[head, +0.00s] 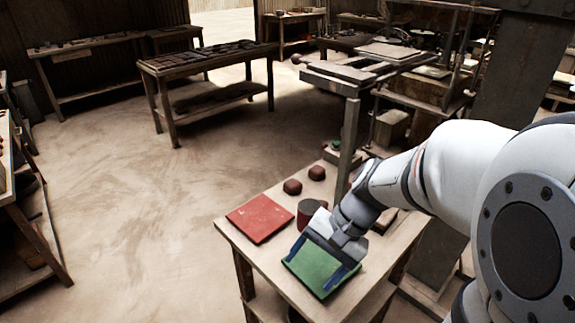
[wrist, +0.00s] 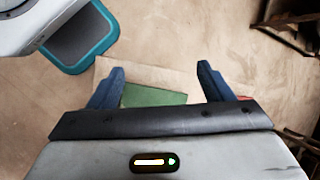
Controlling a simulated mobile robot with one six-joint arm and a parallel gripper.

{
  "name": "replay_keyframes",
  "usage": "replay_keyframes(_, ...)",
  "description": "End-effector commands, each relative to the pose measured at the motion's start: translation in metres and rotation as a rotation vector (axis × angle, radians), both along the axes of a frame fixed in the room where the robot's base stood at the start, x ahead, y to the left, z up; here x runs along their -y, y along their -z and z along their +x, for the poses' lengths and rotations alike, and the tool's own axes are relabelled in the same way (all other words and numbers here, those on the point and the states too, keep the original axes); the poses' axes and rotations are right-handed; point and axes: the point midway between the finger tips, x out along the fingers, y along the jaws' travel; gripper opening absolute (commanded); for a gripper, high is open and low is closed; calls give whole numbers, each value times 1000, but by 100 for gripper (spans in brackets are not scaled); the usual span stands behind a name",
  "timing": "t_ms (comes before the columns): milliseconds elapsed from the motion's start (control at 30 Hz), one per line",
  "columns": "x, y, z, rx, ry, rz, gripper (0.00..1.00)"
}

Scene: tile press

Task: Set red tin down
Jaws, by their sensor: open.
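The red tin (head: 308,213) is a short dark red cylinder. It stands upright on the table between the red square and my gripper, and its lower right part is partly hidden by my gripper. My gripper (head: 318,266) points down over the green square (head: 312,272), with its blue fingers spread and nothing between them. In the wrist view my gripper (wrist: 160,70) also shows open and empty, with part of the green square (wrist: 150,97) between the fingers. I do not see the tin in the wrist view.
A red square (head: 259,218) lies left of the tin on the wooden table (head: 243,250). Two dark red lumps (head: 292,187) (head: 317,173) sit farther back, and a post (head: 348,145) rises behind. Other benches (head: 205,60) stand away across open floor.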

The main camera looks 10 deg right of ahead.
Motion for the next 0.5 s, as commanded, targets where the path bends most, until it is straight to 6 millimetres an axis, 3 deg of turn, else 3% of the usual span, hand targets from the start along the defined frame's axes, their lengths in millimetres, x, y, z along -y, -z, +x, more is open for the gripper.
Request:
replay_keyframes(133, -9, 19, 38, -193, 264, 271, 73)
replay_keyframes(267, -4, 31, 80, -324, 497, 513, 73)
replay_keyframes(367, 12, 43, 116, -405, 679, 702, 73)
replay_keyframes(500, 49, 65, 162, -476, 916, 948, 73)
